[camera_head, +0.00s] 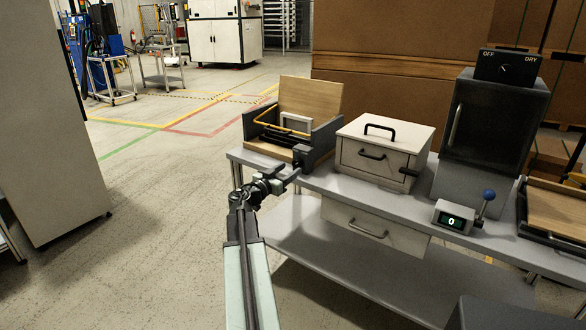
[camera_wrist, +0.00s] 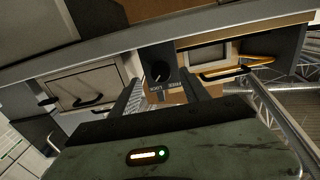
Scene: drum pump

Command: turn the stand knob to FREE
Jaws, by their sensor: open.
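The stand knob (camera_wrist: 160,73) is a dark round knob with a light pointer mark on a black block, centred in the wrist view. Small white labels beside it look upside down and are too small to read surely. In the head view its block (camera_head: 302,155) stands at the front right corner of the open wooden box. My gripper (camera_head: 283,175) is just in front of this block. In the wrist view the open fingers (camera_wrist: 160,86) lie on either side of the knob, with nothing held. I cannot tell whether they touch it.
The open box (camera_head: 322,138) holds a framed panel and an orange handle. To its right on the grey bench (camera_head: 350,188) are a white lidded box (camera_head: 385,148), a dark cabinet (camera_head: 495,118) and a counter reading 0 (camera_head: 455,217) with a blue-knobbed lever.

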